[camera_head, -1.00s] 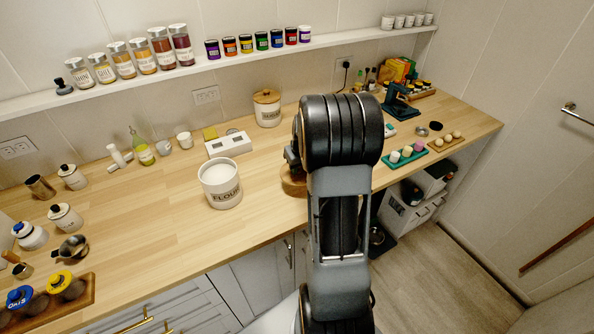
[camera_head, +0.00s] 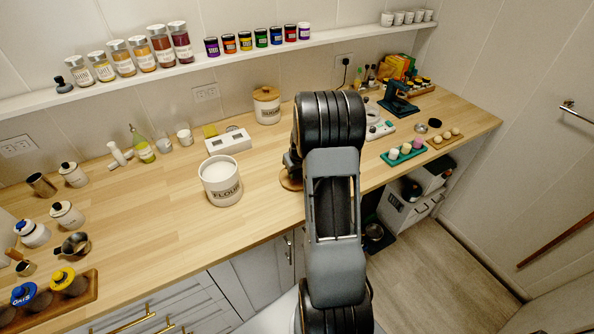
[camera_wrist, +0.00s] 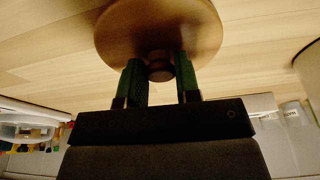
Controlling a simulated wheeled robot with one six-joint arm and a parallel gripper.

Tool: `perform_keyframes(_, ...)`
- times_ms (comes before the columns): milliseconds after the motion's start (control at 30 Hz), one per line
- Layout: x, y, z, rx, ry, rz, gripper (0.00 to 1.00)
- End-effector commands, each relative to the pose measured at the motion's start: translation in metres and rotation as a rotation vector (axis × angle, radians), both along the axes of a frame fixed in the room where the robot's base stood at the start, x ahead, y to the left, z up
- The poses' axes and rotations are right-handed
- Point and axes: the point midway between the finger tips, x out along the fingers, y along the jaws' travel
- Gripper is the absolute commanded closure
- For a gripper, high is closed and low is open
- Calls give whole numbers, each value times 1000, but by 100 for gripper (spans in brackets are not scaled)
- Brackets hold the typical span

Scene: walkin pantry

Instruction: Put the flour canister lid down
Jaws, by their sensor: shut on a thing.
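The flour canister lid (camera_wrist: 160,25) is a round wooden disc with a small knob, close in front of the wrist camera. My gripper (camera_wrist: 160,68) has its green fingertips shut on the knob. In the head view the lid (camera_head: 289,182) shows only as a wooden edge low over the counter, mostly hidden by my arm. I cannot tell whether it touches the counter. The white flour canister (camera_head: 222,188) stands uncovered and upright to the left of the lid, its white contents showing.
A white box (camera_head: 228,141) and a wooden-lidded canister (camera_head: 267,106) stand behind. A green tray (camera_head: 404,154) of small items is to the right. The wooden counter (camera_head: 150,215) is clear left of the flour canister. Its front edge is near my arm.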

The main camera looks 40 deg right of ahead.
Motion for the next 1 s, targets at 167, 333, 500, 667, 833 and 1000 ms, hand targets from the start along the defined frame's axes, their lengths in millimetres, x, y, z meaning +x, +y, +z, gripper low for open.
perform_keyframes(167, 0, 0, -2, 0, 0, 0, 62)
perform_keyframes(333, 0, 0, -2, 0, 0, 0, 45)
perform_keyframes(500, 0, 0, -2, 0, 0, 0, 44)
perform_keyframes(667, 0, 0, 2, 0, 0, 0, 44)
perform_keyframes(833, -5, 0, 22, -2, -4, 0, 44)
perform_keyframes(1000, -13, 2, 56, -3, -5, 0, 44)
